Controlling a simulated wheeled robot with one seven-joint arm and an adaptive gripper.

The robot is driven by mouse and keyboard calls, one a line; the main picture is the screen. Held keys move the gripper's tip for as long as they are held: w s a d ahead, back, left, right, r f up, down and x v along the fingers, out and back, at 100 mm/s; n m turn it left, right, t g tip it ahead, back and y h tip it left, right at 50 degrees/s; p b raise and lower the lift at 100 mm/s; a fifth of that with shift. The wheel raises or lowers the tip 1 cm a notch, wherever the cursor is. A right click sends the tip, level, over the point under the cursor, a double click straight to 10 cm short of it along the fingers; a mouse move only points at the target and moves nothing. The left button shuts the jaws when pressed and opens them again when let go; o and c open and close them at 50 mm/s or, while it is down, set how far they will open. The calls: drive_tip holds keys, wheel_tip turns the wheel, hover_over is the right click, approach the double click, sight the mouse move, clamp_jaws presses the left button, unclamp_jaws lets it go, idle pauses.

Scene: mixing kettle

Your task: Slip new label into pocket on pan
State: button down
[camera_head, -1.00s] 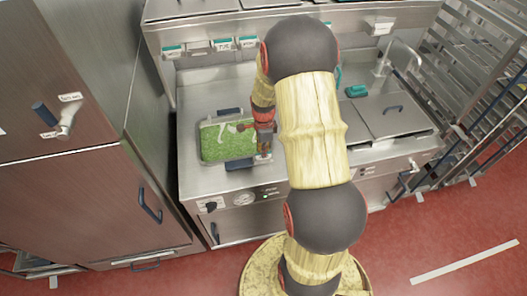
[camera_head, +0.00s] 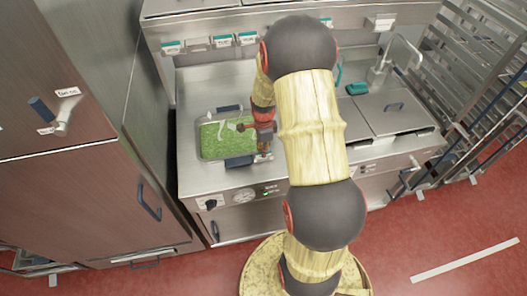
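The pan (camera_head: 199,143) is a rectangular metal tray set in the steel counter, filled with something green. It has a blue handle at its far side and another at its near side. A pale, thin shape lies over the green contents. My gripper (camera_head: 264,153) points down at the pan's right edge, close to the near handle. A small light piece shows at its fingertips, too small to identify. I cannot tell whether the fingers are open or shut on it. No label pocket can be made out on the pan.
Several white-and-teal tags (camera_head: 222,41) hang along the back ledge. A teal object (camera_head: 357,89) lies by lidded wells (camera_head: 393,105) on the right. A tall steel cabinet (camera_head: 80,190) stands close on the left, a wire rack (camera_head: 480,120) on the right. Bare counter lies behind the pan.

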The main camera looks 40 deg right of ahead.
drive_tip(key=c, duration=2.3)
unclamp_jaws()
drive_tip(key=shift+f, duration=0.1)
drive_tip(key=o, duration=0.3)
drive_tip(key=shift+o, duration=0.2)
drive_tip(key=o, duration=0.4)
drive_tip(key=shift+o, duration=0.5)
drive_tip(key=shift+r+p, duration=2.35)
drive_tip(key=shift+r, duration=1.2)
